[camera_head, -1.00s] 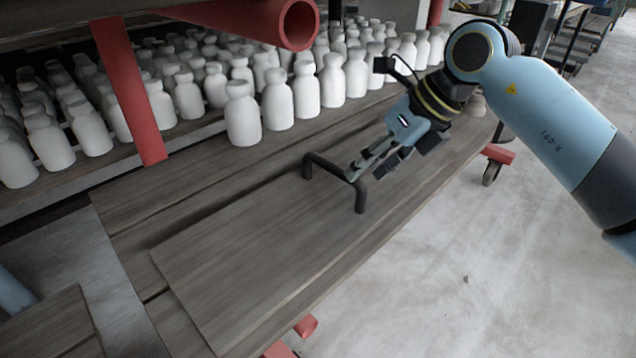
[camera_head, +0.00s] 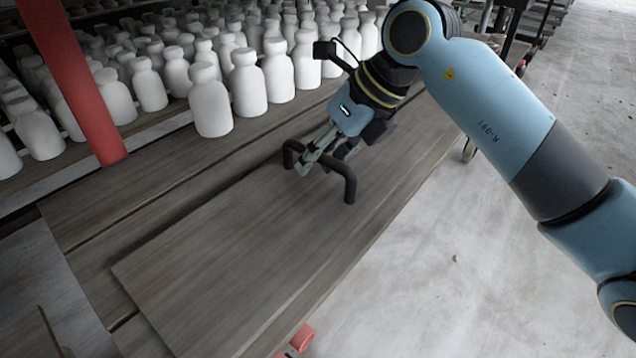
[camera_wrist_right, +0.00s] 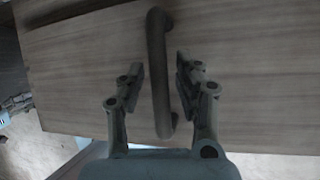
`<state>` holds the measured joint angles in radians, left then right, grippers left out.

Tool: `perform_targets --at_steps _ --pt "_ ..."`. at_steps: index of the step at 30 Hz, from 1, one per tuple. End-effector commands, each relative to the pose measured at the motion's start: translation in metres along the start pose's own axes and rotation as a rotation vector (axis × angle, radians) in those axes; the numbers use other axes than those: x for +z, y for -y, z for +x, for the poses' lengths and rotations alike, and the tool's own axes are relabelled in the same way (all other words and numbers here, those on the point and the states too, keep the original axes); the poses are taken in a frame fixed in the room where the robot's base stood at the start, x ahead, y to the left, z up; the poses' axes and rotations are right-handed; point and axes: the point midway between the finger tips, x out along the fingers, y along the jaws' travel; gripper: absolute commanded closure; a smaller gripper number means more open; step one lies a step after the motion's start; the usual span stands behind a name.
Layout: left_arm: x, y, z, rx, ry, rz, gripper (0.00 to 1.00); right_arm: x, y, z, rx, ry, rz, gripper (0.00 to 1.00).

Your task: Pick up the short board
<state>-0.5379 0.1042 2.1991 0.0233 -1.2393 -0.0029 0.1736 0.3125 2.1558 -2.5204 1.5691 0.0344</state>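The short board (camera_head: 225,255) is a flat grey-brown wooden board lying on longer planks. A dark bar handle (camera_head: 350,186) stands up near its far end. My right gripper (camera_head: 313,164) is at the handle's bar, reaching down from the upper right. In the right wrist view the handle (camera_wrist_right: 158,60) runs between the two open fingers (camera_wrist_right: 159,75), with a gap visible on each side. The gripper holds nothing. The board still lies flat.
Rows of white bottle-shaped pieces (camera_head: 210,101) stand on the shelf behind the board. A red post (camera_head: 75,85) rises at the left. Red tube ends (camera_head: 301,338) show below the planks' front edge.

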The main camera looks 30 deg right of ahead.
Motion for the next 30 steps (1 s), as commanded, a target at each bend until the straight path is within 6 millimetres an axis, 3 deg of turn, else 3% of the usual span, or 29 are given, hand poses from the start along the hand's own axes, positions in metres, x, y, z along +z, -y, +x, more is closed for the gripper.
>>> perform_targets --at_steps 1,7,30 --pt "0.0001 0.0000 0.0001 0.000 0.000 0.000 0.65 0.0000 0.0001 0.0000 0.000 0.000 0.000 0.75" --pt "0.0002 0.0000 0.0002 0.000 0.000 0.000 0.65 0.0000 0.0002 0.0001 0.000 0.000 0.000 1.00" --pt "0.0005 0.0006 -0.0013 -0.002 0.002 0.000 0.65 0.0034 0.0016 -0.0036 0.000 0.002 -0.003 1.00"
